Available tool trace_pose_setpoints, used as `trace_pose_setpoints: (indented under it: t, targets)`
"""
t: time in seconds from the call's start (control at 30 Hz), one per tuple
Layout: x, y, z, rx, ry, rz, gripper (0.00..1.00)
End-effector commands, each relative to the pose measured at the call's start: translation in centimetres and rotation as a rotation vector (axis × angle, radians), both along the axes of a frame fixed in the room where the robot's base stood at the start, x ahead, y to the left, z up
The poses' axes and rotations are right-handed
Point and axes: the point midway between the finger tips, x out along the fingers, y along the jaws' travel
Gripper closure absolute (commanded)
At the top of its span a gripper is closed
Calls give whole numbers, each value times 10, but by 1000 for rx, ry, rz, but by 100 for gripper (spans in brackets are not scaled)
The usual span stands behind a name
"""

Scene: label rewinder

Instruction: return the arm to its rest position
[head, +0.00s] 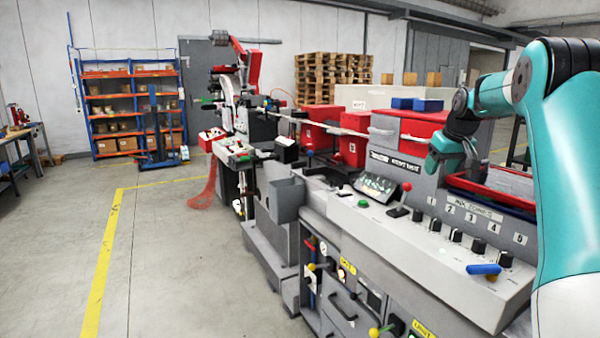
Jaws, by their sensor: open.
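My arm (565,170) rises at the right edge of the head view, teal with dark joints, and bends over toward the label rewinder. My gripper (440,168) is at the arm's far end, beside the grey upper housing and left of the red-edged tray. It is small here and its fingers are hard to make out. I see nothing held in it. The label rewinder (415,250) is a long grey machine with a sloped control panel of black knobs, a red-topped lever (402,198), a green button and a small screen (376,187).
A red-edged tray (492,196) lies right of my gripper. Red boxes (353,138) and blue blocks (428,105) stand behind the panel. A blue handle (483,269) sticks out from the panel's front. Shelving (133,112) and pallets (330,80) stand far back.

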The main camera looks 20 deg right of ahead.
Motion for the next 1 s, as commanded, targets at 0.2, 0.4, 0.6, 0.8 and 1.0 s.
trace_pose_setpoints:
  t: [0.2,0.4,0.6,0.8,1.0]
  targets:
    - [5,22,3,8,1,31,41]
    - [10,148,10,60,20,204,41]
    - [-37,303,8,129,60,431,41]
    - [-137,426,-8,195,127,661,41]
    - [-244,486,-32,243,197,841,41]
